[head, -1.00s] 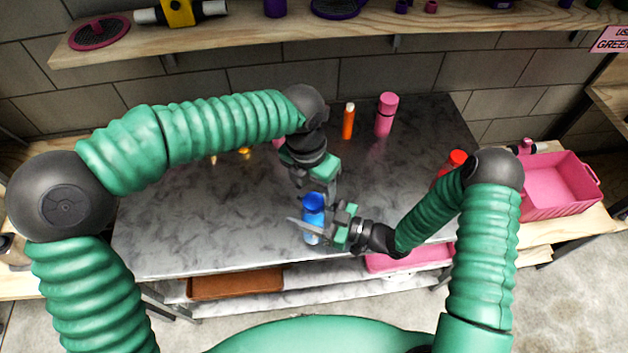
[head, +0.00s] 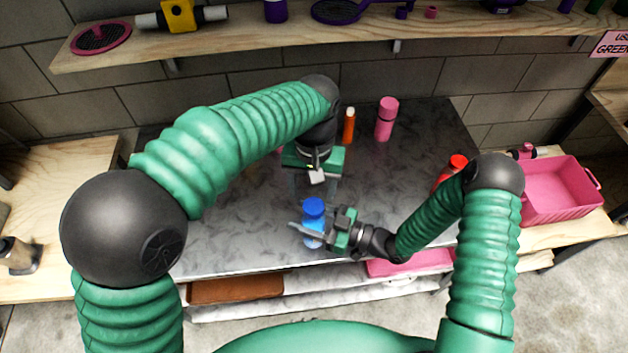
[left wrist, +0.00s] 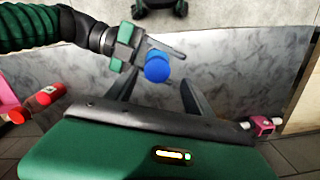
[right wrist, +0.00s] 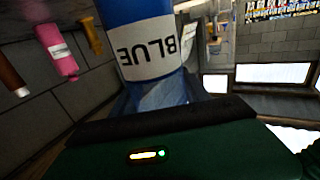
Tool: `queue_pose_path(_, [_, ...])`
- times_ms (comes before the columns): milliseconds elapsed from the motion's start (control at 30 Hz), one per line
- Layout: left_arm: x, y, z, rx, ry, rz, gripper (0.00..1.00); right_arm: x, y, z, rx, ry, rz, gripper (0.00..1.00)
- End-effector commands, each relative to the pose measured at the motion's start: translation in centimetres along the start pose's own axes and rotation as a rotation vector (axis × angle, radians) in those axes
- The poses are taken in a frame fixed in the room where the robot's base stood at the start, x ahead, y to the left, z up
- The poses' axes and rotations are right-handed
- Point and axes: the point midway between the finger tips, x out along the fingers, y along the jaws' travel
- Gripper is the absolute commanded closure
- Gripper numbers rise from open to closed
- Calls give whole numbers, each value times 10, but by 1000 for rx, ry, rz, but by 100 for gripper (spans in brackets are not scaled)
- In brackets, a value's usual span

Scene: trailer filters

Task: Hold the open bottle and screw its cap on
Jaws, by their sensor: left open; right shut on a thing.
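The bottle (head: 312,240) stands upright near the front edge of the grey marbled table, with a blue cap (head: 313,206) on its top. How tightly the cap sits cannot be told. My right gripper (head: 318,231) is shut around the bottle's body from the right. In the right wrist view the bottle (right wrist: 148,45) fills the space between the fingers, its "BLUE" label upside down. My left gripper (head: 314,186) is open and empty, above and behind the cap. In the left wrist view the cap (left wrist: 157,68) shows between and beyond the spread fingers (left wrist: 158,88), apart from them.
An orange bottle (head: 349,126) and a pink bottle (head: 386,119) stand at the back of the table. A red bottle (head: 452,170) is behind my right arm. A pink crate (head: 560,190) is at the right. A wooden shelf (head: 240,48) runs above the back.

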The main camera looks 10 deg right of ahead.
Motion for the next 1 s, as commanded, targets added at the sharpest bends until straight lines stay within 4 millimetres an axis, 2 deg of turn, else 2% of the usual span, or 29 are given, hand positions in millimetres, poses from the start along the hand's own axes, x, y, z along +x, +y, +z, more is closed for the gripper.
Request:
queue_pose_path(100, [-11, 2, -2, -349, 13, 10, 39, 0, 0, -1, 0, 1, 0, 100])
queue_pose_path(200, [-16, 3, -3, -562, 17, 19, 39, 0, 0, 0, 0, 1, 0, 100])
queue_pose_path(300, [-20, 3, -4, -676, 19, 24, 39, 0, 0, 0, 0, 1, 0, 100])
queue_pose_path(733, [-16, 3, -4, -712, 18, 26, 39, 0, 0, 0, 0, 1, 0, 100])
queue_pose_path(867, [1, 3, -4, -711, 16, 25, 39, 0, 0, 0, 0, 1, 0, 100])
queue_pose_path(1000, [26, 4, -5, -711, 15, 25, 39, 0, 0, 0, 0, 1, 0, 100])
